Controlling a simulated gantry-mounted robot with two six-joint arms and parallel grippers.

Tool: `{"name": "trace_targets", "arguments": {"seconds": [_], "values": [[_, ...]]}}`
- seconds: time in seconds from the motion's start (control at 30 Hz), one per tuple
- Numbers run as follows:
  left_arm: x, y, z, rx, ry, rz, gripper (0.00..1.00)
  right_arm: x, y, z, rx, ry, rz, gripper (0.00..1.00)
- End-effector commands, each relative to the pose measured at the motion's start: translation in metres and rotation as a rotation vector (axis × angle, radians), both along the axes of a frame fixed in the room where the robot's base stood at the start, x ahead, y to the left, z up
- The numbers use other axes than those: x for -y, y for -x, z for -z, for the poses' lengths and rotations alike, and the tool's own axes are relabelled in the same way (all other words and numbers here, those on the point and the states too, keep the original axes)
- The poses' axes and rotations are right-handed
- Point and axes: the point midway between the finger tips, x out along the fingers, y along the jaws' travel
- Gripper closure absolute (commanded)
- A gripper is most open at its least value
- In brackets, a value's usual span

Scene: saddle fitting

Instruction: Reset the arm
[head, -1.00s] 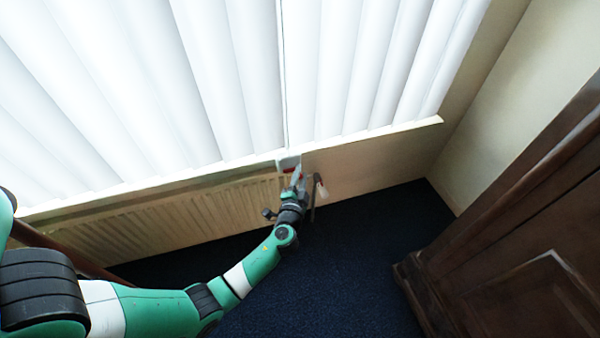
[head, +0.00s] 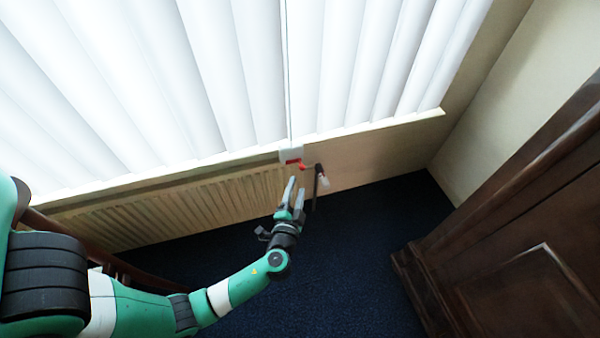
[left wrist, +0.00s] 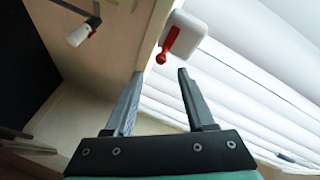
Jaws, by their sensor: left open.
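My left gripper (head: 295,191) is open and empty in front of the radiator, its fingers pointing up toward the window sill. A white box with a red lever (head: 292,155) sits at the sill edge, just beyond the fingertips and apart from them. In the left wrist view my left gripper (left wrist: 158,88) shows both fingers spread with nothing between them. The white box (left wrist: 187,36) and its red lever (left wrist: 168,44) are ahead of the fingertips there. My right gripper is not in view.
A radiator (head: 190,207) runs under the sill below white vertical blinds (head: 220,70). A pipe with a white valve knob (head: 323,181) stands right of the gripper. A dark wooden cabinet (head: 520,250) is at the right. The dark carpet (head: 350,260) between is clear.

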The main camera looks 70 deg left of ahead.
Motion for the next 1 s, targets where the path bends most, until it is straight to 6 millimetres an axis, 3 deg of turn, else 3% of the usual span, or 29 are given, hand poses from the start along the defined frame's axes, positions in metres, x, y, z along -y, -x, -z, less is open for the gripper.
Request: {"name": "trace_targets", "arguments": {"seconds": [0.2, 0.8, 0.87, 0.93, 1.0], "values": [[0.021, 0.014, -0.003, -0.001, 0.000, 0.001, 0.45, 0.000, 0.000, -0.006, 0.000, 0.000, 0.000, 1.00], [0.021, 0.015, -0.005, 0.001, 0.001, 0.000, 0.45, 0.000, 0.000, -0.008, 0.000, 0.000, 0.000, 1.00], [0.022, 0.010, -0.016, 0.010, 0.001, 0.003, 0.45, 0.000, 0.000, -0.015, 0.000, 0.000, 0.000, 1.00], [0.024, -0.004, -0.040, 0.049, -0.001, 0.009, 0.45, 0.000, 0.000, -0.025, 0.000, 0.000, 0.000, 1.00], [0.026, -0.026, -0.079, 0.118, -0.003, 0.015, 0.45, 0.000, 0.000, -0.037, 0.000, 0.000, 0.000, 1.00]]}}
